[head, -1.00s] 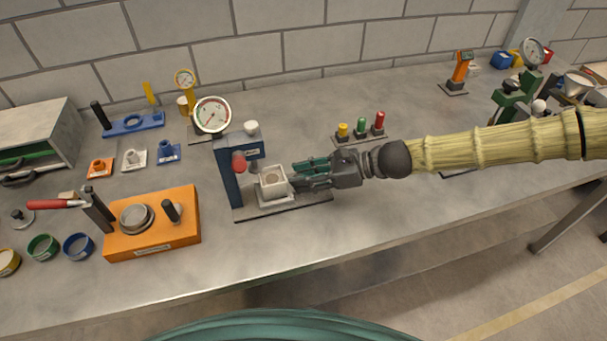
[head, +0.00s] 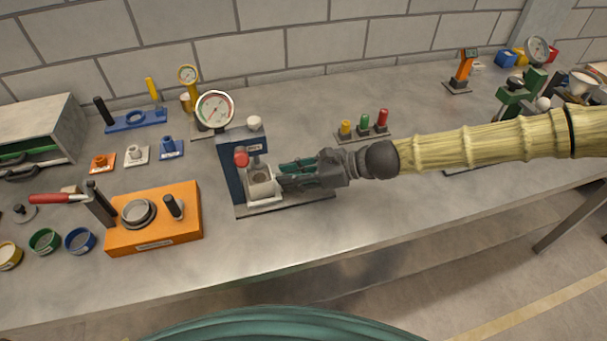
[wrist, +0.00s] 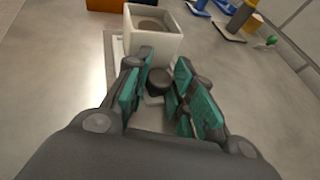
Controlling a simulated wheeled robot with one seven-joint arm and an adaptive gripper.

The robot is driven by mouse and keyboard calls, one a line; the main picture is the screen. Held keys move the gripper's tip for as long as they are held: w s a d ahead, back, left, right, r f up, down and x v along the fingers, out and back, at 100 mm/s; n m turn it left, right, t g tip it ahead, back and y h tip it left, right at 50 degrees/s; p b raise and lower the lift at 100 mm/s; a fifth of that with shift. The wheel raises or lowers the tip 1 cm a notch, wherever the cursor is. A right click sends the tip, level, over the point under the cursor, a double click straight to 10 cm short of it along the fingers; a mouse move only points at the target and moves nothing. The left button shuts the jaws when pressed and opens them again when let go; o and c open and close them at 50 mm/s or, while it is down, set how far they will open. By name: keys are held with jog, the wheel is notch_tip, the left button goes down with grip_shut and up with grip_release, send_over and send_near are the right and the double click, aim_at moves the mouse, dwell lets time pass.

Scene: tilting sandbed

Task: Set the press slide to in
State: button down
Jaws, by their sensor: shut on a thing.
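The blue press (head: 232,168) stands upright on a flat base plate (head: 290,201), with a red knob (head: 241,158) on its front. Its slide carries a white square box (head: 261,187) with sandy fill, now close to the column and partly under the press head. In the wrist view the white box (wrist: 155,42) is straight ahead of the fingers. My gripper (head: 284,176) comes from the right. Its teal fingers (wrist: 160,85) are closed around a dark round knob (wrist: 159,80) on the near side of the box. The knob is hidden in the head view.
A round gauge (head: 215,110) rises behind the press. An orange block (head: 153,222) with a round ring stands left of it. Yellow, green and red buttons (head: 363,126) are behind my arm. The bench front right of the press is clear.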

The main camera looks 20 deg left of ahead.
jog(key=c, duration=1.5)
grip_release()
jog(key=shift+s+a, duration=0.15)
jog(key=shift+d+r, duration=0.2)
jog(key=shift+d, duration=0.3)
jog(key=v, duration=1.1)
jog(key=shift+r, duration=0.15)
